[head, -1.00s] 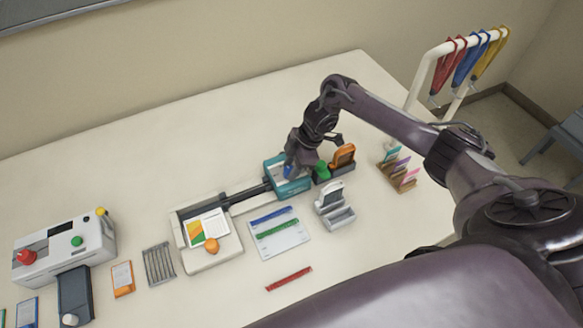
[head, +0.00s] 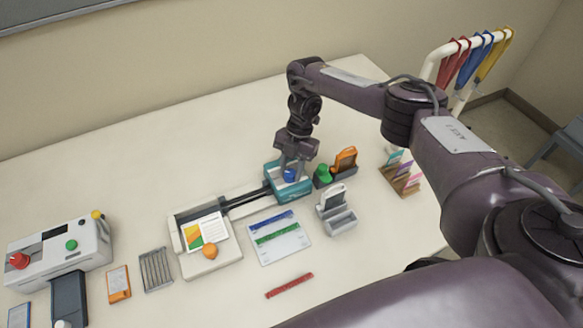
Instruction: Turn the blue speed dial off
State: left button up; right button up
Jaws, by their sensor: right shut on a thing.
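The blue speed dial (head: 290,175) sits on top of the teal box (head: 293,192) at the right end of the long white device, partly covered by the fingers. My right gripper (head: 292,172) reaches down from above and is shut on the blue dial. The dial's marking and its exact angle are too small to tell. My left gripper is not in view.
A green knob (head: 323,174) and an orange-handled stamp (head: 345,160) stand close to the right of the teal box. A grey-white stamp holder (head: 337,216) is in front. A card rack (head: 403,180) stands farther right. The table's back left is clear.

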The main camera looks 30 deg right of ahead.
jog(key=shift+n, duration=0.6)
jog(key=shift+n+g, duration=0.3)
jog(key=o, duration=1)
jog(key=shift+a, duration=0.1)
jog(key=shift+c, duration=0.2)
jog(key=v, duration=0.7)
jog(key=shift+w+r+b, duration=0.15)
jog(key=shift+r+b, duration=0.2)
jog(key=shift+b, duration=0.1)
jog(key=shift+f, duration=0.1)
